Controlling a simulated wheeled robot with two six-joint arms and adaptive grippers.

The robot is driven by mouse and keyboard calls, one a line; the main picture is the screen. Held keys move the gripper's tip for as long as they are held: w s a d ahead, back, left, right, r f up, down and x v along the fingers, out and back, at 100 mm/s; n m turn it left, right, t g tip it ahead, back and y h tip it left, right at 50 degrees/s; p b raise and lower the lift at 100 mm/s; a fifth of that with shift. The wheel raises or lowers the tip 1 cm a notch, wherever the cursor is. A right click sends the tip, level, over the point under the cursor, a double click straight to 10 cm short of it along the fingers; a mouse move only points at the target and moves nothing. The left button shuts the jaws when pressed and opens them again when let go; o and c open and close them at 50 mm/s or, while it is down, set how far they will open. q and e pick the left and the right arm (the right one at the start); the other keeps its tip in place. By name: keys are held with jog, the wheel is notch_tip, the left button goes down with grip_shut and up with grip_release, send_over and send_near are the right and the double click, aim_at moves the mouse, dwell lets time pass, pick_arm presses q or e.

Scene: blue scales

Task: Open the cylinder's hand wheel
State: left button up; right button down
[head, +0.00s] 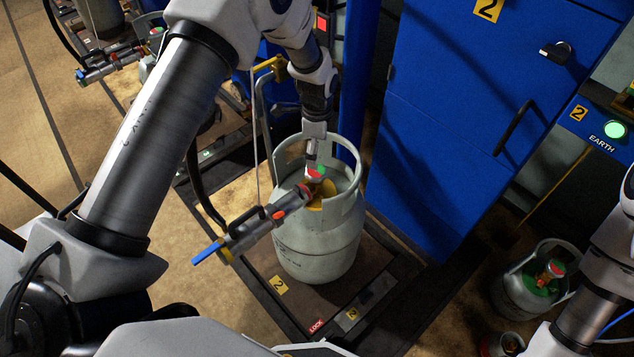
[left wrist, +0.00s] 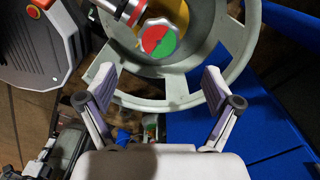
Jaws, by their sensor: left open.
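The grey gas cylinder (head: 318,240) stands upright on a scale platform (head: 265,268). Its hand wheel, red and green on top (head: 316,172), sits inside the cylinder's collar. In the left wrist view the hand wheel (left wrist: 158,39) shows beyond the fingers, half red and half green. A filling connector with a blue lever (head: 250,230) is on the valve beside the wheel. My left gripper (head: 312,152) is over the collar, just above the hand wheel. My right gripper is out of view.
A blue cabinet (head: 440,120) marked 2 stands right behind the cylinder. The collar's grey rim (left wrist: 238,38) surrounds the wheel closely. Another grey cylinder (head: 520,292) with a red and green wheel stands at the lower right. Another filling connector (head: 110,62) is at the upper left.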

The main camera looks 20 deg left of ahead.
aim_at(317, 170)
pick_arm(q)
notch_tip(317, 170, down, 8)
jog(key=shift+r, duration=0.25)
jog(key=shift+s, duration=0.1)
jog(key=shift+c, duration=0.2)
jog(key=c, duration=1.1)
